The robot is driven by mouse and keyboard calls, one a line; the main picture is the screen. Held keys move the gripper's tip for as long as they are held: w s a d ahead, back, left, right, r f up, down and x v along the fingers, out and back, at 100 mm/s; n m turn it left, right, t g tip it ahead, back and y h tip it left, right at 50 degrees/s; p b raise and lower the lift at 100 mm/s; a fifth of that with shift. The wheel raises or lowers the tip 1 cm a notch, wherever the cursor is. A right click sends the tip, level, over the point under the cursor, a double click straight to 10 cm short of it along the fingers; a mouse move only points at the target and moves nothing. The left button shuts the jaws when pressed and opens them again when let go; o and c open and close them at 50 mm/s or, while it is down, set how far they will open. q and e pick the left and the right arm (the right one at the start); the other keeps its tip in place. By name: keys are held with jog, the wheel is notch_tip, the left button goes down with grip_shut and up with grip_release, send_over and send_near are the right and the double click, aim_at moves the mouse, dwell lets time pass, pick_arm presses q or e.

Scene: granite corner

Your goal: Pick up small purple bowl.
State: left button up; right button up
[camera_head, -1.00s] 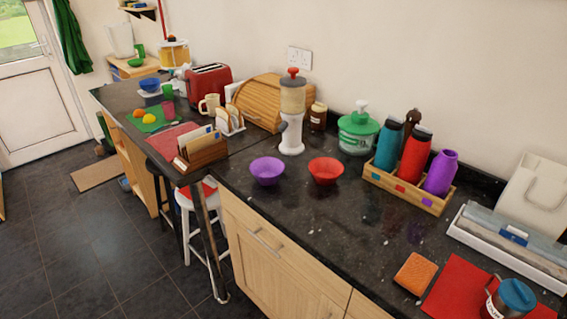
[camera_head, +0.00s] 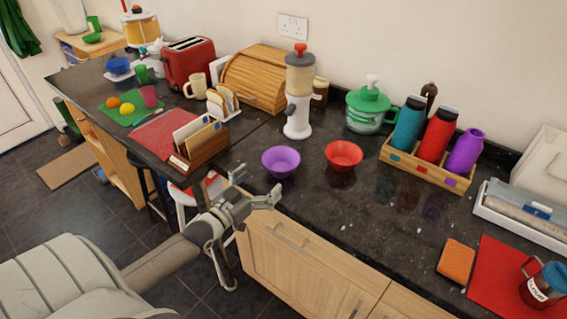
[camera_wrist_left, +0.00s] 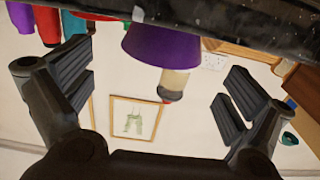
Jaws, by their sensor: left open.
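The small purple bowl (camera_head: 281,164) stands upright on the black granite counter near its front edge, left of a similar red bowl (camera_head: 344,156). My left gripper (camera_head: 258,186) is open and empty, in front of and slightly left of the purple bowl, apart from it. In the left wrist view, which is upside down, the purple bowl (camera_wrist_left: 160,46) appears ahead between the open fingers (camera_wrist_left: 155,85), beyond their tips. My right gripper is not in view.
A grinder (camera_head: 298,98) stands behind the purple bowl. A wooden letter rack (camera_head: 207,150) is to its left. A bottle crate (camera_head: 426,172) and a green-lidded jar (camera_head: 367,108) stand to the right. The counter (camera_head: 370,215) in front of the red bowl is clear.

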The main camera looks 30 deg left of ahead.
aim_at(270, 171)
pick_arm(q)
jog(key=shift+w, duration=1.1)
jog(key=shift+w+a+f, duration=0.1)
jog(key=shift+w, duration=0.15)
jog(key=shift+w+p, duration=0.35)
jog(key=shift+w, duration=0.25)
jog(key=w, duration=0.3)
jog(key=shift+w+p, duration=0.35)
jog(key=shift+p, duration=0.05)
jog(key=shift+w, duration=0.15)
jog(key=c, duration=0.6)
jog(key=shift+c, duration=0.8)
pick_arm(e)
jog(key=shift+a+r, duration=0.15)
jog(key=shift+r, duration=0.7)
